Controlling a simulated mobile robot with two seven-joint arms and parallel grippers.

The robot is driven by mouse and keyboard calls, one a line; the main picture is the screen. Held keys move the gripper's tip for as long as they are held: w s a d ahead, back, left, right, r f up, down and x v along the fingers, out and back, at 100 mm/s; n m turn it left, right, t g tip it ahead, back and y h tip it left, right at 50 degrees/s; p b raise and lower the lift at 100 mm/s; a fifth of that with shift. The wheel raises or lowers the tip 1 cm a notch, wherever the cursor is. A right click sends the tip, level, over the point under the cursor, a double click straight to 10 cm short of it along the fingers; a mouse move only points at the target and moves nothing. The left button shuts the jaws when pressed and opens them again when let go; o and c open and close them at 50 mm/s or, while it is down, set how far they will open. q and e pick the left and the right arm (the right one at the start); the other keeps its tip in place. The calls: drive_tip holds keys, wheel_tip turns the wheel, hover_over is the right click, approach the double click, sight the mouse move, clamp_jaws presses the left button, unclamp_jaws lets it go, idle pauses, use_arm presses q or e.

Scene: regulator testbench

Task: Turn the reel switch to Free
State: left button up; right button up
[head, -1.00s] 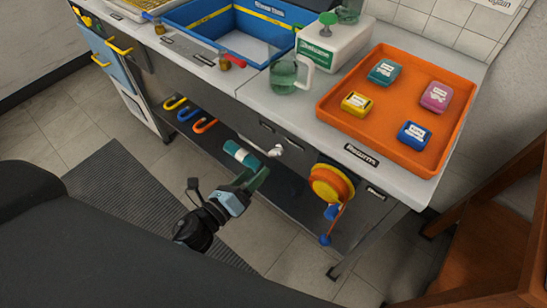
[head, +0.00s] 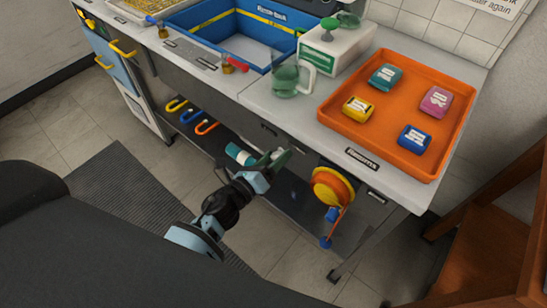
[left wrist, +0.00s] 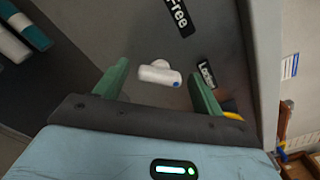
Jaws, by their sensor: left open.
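The reel switch is a small white lever (left wrist: 160,74) with a blue dot at one end, on the grey front panel. In the left wrist view the "Free" label (left wrist: 180,17) is above it and the "Locked" label (left wrist: 207,74) to its right. The lever lies nearly crosswise, its dotted end toward "Locked". My left gripper (head: 279,159) is open, its green fingers on either side of the lever in the left wrist view (left wrist: 157,71); contact cannot be told. In the head view the gripper mostly hides the lever. The yellow-orange reel (head: 331,188) hangs to the right. My right gripper is not in view.
An orange tray (head: 331,124) with several coloured blocks stands on the counter above. A glass jug (head: 285,82) and a white box (head: 337,47) stand beside it. A teal-and-white cylinder (head: 240,155) lies on the lower shelf, left of the gripper.

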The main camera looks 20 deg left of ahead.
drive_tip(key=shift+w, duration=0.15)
use_arm(q)
drive_tip(key=shift+c, duration=1.1)
drive_tip(key=c, duration=0.8)
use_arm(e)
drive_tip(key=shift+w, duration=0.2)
